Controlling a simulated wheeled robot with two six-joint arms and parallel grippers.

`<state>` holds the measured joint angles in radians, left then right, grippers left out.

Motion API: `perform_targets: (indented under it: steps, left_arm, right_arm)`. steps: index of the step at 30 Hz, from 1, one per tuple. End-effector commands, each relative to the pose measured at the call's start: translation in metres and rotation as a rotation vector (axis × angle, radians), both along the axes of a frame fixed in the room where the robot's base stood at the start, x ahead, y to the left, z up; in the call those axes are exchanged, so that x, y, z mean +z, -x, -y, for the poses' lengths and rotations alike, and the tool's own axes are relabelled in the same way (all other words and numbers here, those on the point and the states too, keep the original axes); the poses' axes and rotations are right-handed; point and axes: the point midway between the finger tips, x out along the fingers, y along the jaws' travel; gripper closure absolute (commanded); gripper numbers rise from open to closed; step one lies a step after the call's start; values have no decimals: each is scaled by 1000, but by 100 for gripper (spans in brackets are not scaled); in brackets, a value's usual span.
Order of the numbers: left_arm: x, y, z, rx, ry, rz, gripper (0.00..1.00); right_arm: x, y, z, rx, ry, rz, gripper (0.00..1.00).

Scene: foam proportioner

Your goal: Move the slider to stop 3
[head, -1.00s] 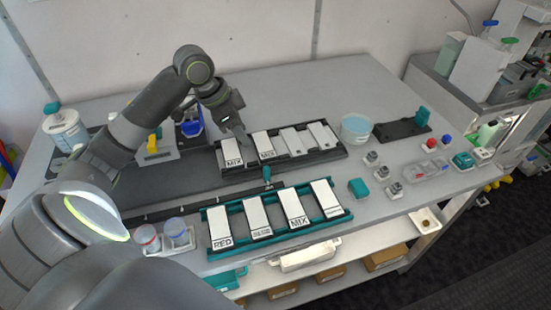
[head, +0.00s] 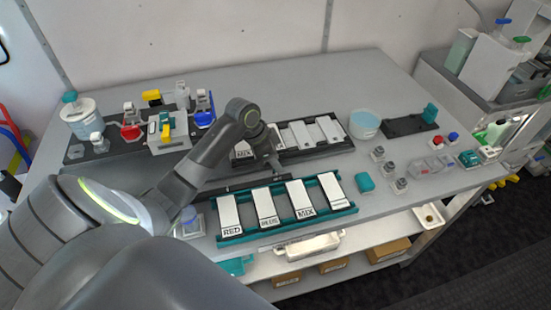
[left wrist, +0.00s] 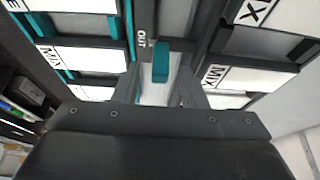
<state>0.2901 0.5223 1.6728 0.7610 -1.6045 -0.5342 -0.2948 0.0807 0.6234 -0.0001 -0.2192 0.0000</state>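The slider's teal knob (left wrist: 160,62) shows in the left wrist view, beside a dark strip marked OUT (left wrist: 141,40). In the head view the slider's dark rail (head: 225,188) runs between the teal rack and the black rack, and my gripper hides the knob. My left gripper (head: 275,166) is low over the right part of the rail. In the left wrist view its two fingers (left wrist: 160,90) are apart, with the knob in line with the gap between them. I cannot make out stop numbers. My right gripper is in neither view.
The teal rack (head: 341,204) with white cards marked RED, BLUE and MIX lies in front of the rail. The black rack (head: 345,147) with more cards lies behind it. A round tub (head: 365,124) and small switches stand to the right. Bottles and valves stand at the left.

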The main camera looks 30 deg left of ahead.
Motion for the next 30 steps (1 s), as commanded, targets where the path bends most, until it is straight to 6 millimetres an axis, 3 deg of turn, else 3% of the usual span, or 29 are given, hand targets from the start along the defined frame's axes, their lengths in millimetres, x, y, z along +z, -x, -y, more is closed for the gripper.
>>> perform_targets:
  steps: [6,14,23,30]
  left_arm:
    - [-14,-4,4,-1,-1,-1,62]
    - [-15,-4,4,-1,-1,-1,62]
    - [-14,-4,4,-1,-1,-1,100]
    - [-14,-4,4,-1,0,0,100]
  right_arm:
    - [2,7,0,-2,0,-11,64]
    - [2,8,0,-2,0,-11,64]
    - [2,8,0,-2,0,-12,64]
    - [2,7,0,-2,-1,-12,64]
